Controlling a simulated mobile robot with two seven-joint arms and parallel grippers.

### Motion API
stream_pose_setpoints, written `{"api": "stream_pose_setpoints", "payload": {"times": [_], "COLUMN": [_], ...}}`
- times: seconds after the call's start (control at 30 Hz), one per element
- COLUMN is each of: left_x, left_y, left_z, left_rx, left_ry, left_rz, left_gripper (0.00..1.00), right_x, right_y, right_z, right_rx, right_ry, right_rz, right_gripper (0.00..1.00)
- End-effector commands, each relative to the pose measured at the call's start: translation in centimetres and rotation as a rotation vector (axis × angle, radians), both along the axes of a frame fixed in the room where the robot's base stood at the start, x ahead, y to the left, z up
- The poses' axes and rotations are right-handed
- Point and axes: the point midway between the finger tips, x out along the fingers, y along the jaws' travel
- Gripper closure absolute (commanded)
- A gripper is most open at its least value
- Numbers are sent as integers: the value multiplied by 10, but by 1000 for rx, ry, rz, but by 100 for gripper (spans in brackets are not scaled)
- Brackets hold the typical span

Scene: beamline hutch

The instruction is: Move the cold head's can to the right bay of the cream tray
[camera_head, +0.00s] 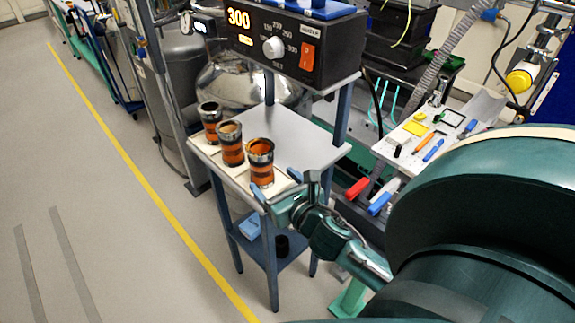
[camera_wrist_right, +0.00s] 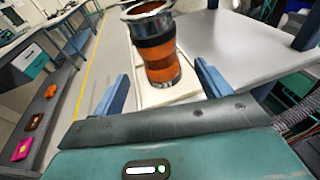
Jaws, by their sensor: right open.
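Three orange cans with dark bands and metal rims stand upright in a row along the cream tray (camera_head: 208,152) on the small table. They are the left can (camera_head: 210,124), the middle can (camera_head: 230,146) and the right can (camera_head: 260,164). I cannot tell from looks which is the cold head's can. My right gripper (camera_head: 277,185) is open just in front of the right can. In the right wrist view one can (camera_wrist_right: 158,52) stands ahead between the spread blue fingers, its base on the pale tray (camera_wrist_right: 185,94). Contact is unclear. My left gripper is not in view.
A heater controller (camera_head: 275,45) reading 300 sits on a shelf above the table. The table (camera_head: 300,140) is bare right of the cans. A side bench at right holds pens and a yellow pad (camera_head: 416,128). My large teal arm blocks the lower right.

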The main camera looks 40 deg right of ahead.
Motion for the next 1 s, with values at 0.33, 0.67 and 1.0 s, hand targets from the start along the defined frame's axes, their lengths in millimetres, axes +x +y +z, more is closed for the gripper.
{"api": "stream_pose_setpoints", "payload": {"times": [0.33,0.67,1.0], "left_x": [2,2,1], "left_y": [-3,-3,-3], "left_z": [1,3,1], "left_rx": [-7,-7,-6], "left_ry": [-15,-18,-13], "left_rz": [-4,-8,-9], "left_gripper": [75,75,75], "right_x": [-51,-66,-100], "right_y": [6,34,108], "right_z": [8,-28,-99], "right_rx": [0,621,2011], "right_ry": [1,47,194], "right_rz": [-1,-86,-550], "right_gripper": [24,24,24]}}
